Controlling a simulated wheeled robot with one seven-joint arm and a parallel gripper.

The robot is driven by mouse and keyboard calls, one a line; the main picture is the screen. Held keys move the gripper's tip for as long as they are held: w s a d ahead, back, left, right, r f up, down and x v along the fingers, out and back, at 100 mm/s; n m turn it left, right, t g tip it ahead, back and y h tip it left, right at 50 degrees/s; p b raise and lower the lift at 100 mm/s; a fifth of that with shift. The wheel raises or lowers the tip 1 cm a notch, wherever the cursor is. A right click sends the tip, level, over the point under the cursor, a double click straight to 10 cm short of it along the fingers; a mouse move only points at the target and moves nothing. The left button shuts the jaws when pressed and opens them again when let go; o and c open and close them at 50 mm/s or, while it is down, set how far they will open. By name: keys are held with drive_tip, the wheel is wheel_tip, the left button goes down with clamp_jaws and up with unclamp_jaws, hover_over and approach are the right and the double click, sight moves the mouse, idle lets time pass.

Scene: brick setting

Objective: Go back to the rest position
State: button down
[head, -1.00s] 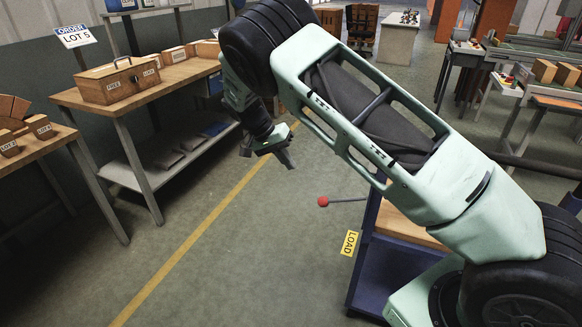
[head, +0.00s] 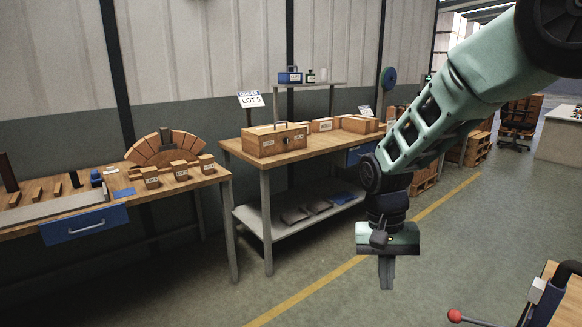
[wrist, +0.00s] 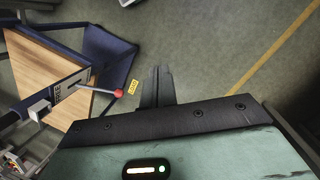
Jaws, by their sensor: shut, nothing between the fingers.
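My gripper (head: 387,272) hangs pointing down above the open floor in the head view, in front of the wooden workbench. Its fingers are together and hold nothing. In the wrist view the closed fingers (wrist: 157,86) show against bare floor, apart from any object. My arm comes in from the upper right of the head view and bends down at the wrist.
A workbench (head: 333,143) carries a wooden box (head: 275,140). A second bench (head: 203,183) at left holds small labelled blocks and a brick arch (head: 163,147). A cart with a red-knobbed lever (head: 455,316) stands at lower right. Floor around the yellow line (head: 315,288) is clear.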

drive_tip(key=s+a+r+n, duration=0.1)
drive_tip(key=s+n, duration=0.2)
drive_tip(key=s, duration=0.5)
drive_tip(key=s+a+r+n+t+y, duration=0.1)
drive_tip(key=s+n, duration=0.3)
drive_tip(key=s, duration=0.4)
drive_tip(key=s+a+r+n+t, duration=0.1)
drive_tip(key=s+a+r+n, duration=0.1)
drive_tip(key=s, duration=0.5)
drive_tip(key=shift+s+a+r+n+y, duration=0.3)
drive_tip(key=shift+s+a+r+n, duration=0.1)
drive_tip(key=shift+r+n, duration=0.3)
drive_tip(key=shift+d, duration=0.15)
